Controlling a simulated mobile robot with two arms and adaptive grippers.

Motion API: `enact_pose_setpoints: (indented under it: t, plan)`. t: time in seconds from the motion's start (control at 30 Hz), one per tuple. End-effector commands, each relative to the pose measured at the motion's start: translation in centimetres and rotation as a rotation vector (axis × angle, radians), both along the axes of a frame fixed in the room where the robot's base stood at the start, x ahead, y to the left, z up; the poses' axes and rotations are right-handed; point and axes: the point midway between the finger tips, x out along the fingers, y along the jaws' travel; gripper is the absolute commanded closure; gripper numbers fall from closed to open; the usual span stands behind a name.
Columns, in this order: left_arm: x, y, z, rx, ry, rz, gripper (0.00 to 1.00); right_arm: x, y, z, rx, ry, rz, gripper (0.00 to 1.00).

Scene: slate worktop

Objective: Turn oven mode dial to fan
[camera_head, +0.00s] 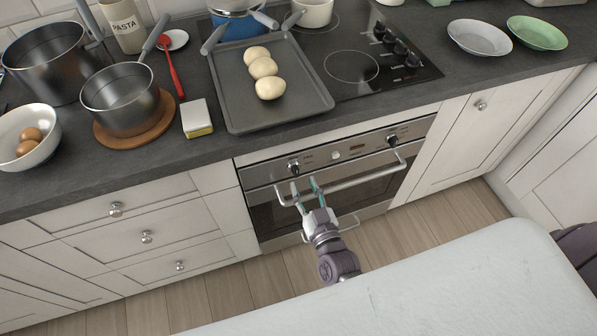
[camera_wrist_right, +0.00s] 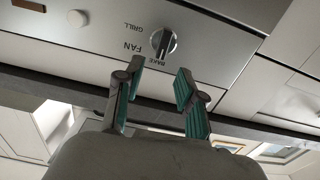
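The oven mode dial (camera_head: 294,167) is the left knob on the steel oven front. In the right wrist view the dial (camera_wrist_right: 163,42) appears upside down, with the words GRILL, FAN and BAKE printed around it. My left gripper is not in view.
The oven handle (camera_head: 350,183) runs across the door close to my right gripper. A second knob (camera_head: 392,140) is at the right of the panel. A drawer knob (camera_head: 116,209) sticks out at left.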

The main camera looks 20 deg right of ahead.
Motion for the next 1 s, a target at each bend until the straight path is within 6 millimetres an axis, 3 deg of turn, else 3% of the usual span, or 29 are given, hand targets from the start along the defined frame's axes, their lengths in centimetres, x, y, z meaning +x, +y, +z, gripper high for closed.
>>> enact_pose_setpoints:
  t: [0.1,0.3,0.67,0.9,1.0]
  plan:
    - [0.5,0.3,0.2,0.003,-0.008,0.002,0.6,2.3,0.1,0.1,0.0,-0.001,0.0,0.61]
    - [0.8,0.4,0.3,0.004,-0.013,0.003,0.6,4.4,0.1,-0.1,0.0,0.001,0.0,0.61]
    - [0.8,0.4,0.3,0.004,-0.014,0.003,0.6,4.9,0.1,-0.1,0.0,0.002,0.0,0.61]
    - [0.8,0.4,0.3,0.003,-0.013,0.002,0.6,4.8,0.2,-0.1,0.0,0.002,0.0,1.0]
    - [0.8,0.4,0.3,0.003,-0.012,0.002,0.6,4.8,0.2,-0.1,0.0,0.002,0.0,1.0]
